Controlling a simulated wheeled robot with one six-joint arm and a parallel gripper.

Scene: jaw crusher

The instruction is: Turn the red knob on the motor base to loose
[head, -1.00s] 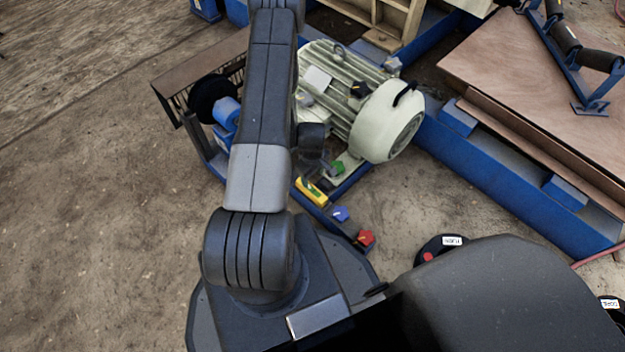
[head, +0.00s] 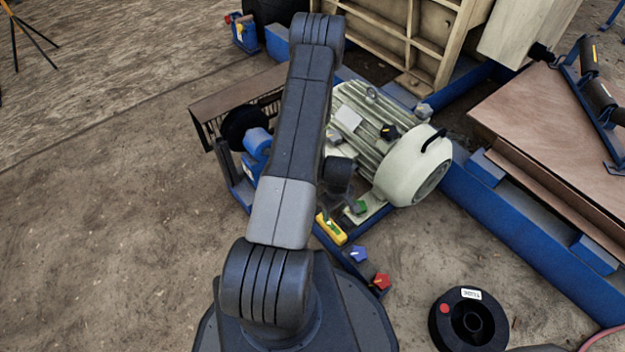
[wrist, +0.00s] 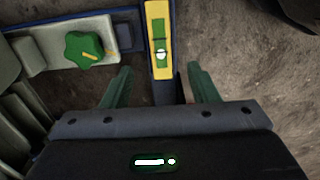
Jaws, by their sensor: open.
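The red knob (head: 381,281) shows in the head view at the near end of the blue motor base rail, right of my arm's base. It is not in the wrist view. A blue knob (head: 358,254) sits on the same rail, a little farther away. A green knob (head: 358,207) sits beside the motor's foot; the wrist view shows it at upper left (wrist: 84,49) with a yellow pointer mark. My gripper (wrist: 159,84) is open and empty, its two green fingers apart with the yellow level between and beyond them. In the head view it is partly hidden by my arm.
The yellow level (head: 331,229) lies along the rail. The cream motor (head: 408,165) stands behind it. A black round case (head: 468,320) with a red spot stands on the dirt at lower right. A blue beam (head: 530,225) runs along the right.

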